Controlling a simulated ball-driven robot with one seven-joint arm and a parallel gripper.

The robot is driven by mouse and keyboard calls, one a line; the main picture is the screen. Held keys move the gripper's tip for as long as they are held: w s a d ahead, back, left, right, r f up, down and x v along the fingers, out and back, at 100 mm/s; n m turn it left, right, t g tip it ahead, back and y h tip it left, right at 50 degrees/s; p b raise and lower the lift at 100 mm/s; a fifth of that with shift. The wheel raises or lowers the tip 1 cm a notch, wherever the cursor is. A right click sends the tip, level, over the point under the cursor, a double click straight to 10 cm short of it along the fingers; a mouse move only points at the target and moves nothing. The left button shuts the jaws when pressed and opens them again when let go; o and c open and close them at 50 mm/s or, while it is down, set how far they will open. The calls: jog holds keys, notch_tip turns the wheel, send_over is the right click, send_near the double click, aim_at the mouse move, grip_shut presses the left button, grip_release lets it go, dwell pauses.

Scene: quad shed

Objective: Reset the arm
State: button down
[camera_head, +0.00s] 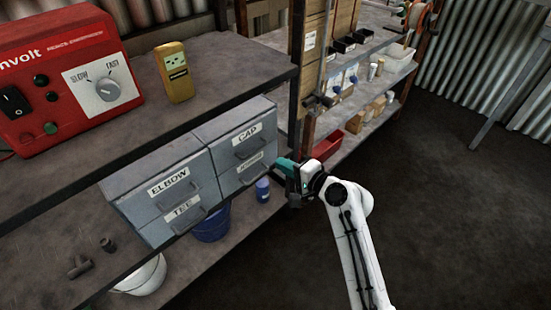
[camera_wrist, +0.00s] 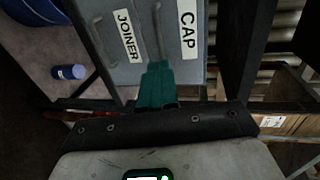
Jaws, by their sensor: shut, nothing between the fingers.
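My white arm reaches in from the lower right in the head view. My gripper (camera_head: 284,163) has teal fingers and is at the right side of the grey drawer cabinet, by the JOINER drawer (camera_head: 250,170). In the wrist view, my gripper (camera_wrist: 156,68) is shut and empty. Its fingertips overlap the cabinet front near the handles of the CAP drawer (camera_wrist: 185,25) and the JOINER drawer (camera_wrist: 125,35). I cannot tell whether they touch. All the drawers look closed.
The cabinet also has ELBOW (camera_head: 170,183) and TEE (camera_head: 183,208) drawers. A red charger (camera_head: 60,80) and a yellow meter (camera_head: 175,72) stand on the upper shelf. A blue bottle (camera_head: 262,190) is close below my gripper. Open floor (camera_head: 450,180) lies to the right.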

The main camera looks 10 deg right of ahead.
jog(key=v, duration=0.5)
jog(key=shift+s+d, duration=0.15)
jog(key=shift+s, duration=0.15)
jog(key=s+d+f+n+g+h+p, duration=0.2)
jog(key=s+d+n+g+h+p, duration=0.15)
jog(key=s, duration=0.65)
jog(key=s+d+f+n+g+h+p, duration=0.2)
jog(key=s+d+n+g+p, duration=0.15)
jog(key=s, duration=0.75)
jog(key=s+d+r+n+g+h+p, duration=0.1)
jog(key=s+d+r+g+h+p, duration=0.1)
jog(key=s, duration=0.6)
jog(key=s+d+r+n+g+h+p, duration=0.2)
jog(key=s+d, duration=0.3)
jog(key=s, duration=0.4)
